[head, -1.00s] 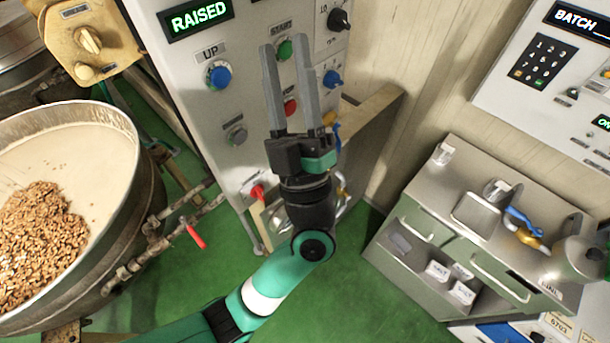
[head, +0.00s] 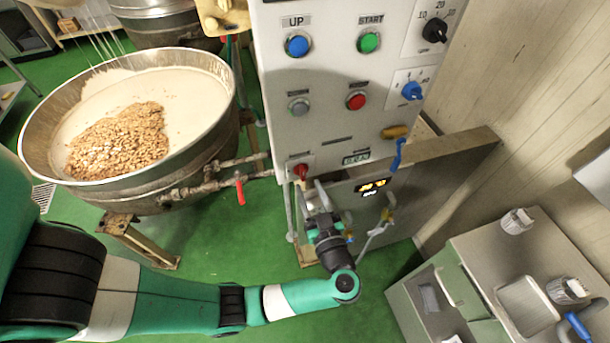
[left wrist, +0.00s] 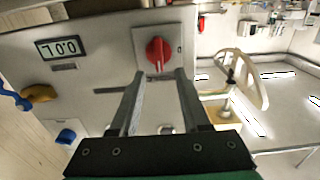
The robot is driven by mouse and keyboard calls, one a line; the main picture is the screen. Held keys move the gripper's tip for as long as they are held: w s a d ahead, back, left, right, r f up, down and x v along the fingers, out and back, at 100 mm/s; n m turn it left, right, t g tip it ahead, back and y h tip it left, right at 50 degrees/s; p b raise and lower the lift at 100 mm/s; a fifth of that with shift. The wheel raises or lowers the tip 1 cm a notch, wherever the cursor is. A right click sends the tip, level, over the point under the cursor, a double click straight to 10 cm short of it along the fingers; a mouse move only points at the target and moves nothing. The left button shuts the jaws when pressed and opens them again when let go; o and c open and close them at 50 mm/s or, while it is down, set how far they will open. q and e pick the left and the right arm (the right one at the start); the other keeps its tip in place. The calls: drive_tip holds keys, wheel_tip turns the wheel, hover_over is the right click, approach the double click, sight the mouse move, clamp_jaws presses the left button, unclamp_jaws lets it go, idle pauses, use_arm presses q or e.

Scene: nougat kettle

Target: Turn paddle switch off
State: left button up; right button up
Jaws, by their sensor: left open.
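The red rotary switch (head: 300,172) sits on a pale square plate at the lower left corner of the grey control panel (head: 330,125). I take it for the paddle switch; its label is too small to read. In the left wrist view the red knob (left wrist: 158,52) shows just beyond my fingertips, with its grip bar roughly upright. My left gripper (head: 312,190) is open and empty, just below and in front of the switch. In the left wrist view its two fingers (left wrist: 160,76) point at the knob from either side, and no contact is clear. My right gripper is not in view.
Blue, green, grey and red buttons and a blue knob (head: 412,91) sit higher on the panel. A red-handled valve (head: 240,188) and pipes run left to the kettle (head: 200,150). A yellow handle (head: 396,132) is at right. A grey cabinet (head: 480,250) stands at lower right.

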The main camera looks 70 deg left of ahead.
sight(304, 174)
use_arm(q)
drive_tip(key=a, duration=0.5)
drive_tip(key=shift+w+a, duration=0.15)
drive_tip(key=shift+w, duration=0.1)
clamp_jaws()
